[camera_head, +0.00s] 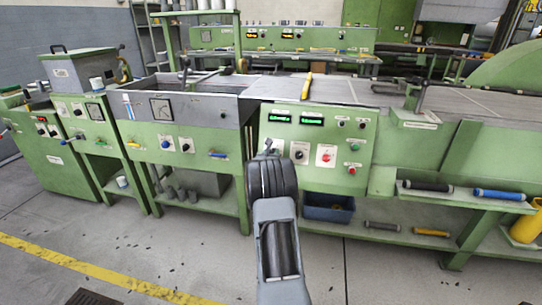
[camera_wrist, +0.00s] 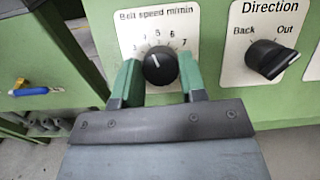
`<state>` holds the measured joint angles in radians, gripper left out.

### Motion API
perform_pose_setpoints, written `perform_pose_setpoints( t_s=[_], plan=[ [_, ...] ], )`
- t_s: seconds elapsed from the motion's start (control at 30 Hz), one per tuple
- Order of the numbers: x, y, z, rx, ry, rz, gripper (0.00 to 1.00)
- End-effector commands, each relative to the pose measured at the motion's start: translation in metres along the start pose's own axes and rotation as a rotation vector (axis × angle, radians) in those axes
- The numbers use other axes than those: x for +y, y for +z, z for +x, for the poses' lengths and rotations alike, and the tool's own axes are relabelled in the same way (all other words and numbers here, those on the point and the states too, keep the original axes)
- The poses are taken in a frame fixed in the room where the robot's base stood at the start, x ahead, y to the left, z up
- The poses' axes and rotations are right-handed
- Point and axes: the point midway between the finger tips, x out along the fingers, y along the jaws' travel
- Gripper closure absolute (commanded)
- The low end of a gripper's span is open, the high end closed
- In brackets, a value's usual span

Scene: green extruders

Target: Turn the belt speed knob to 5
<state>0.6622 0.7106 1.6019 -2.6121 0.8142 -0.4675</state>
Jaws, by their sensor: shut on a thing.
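The belt speed knob (camera_wrist: 160,68) is round and black on a white plate marked "Belt speed m/min" on the green panel. In the wrist view its white pointer line points up and slightly left, towards the numbers at the top of the scale, near 5. My gripper (camera_wrist: 158,84) has its two green-sided fingers on the left and right of the knob and is shut on it. In the head view my gripper (camera_head: 269,146) is at the front of the panel, and my arm hides most of the knob's plate.
The direction knob (camera_wrist: 271,59), marked Back and Out, sits just right of the belt speed knob. Red and green buttons and green displays (camera_head: 312,121) are on the same panel. A blue bin (camera_head: 328,208) stands on the shelf below.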

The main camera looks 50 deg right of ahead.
Motion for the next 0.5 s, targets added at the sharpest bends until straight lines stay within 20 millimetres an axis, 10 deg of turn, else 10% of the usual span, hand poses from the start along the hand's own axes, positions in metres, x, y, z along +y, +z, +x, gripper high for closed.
perform_pose_setpoints(
  t_s=[0.5],
  plan=[
    [-0.0029,-0.0013,0.0012,0.009,-0.095,0.225,0.85]
  ],
)
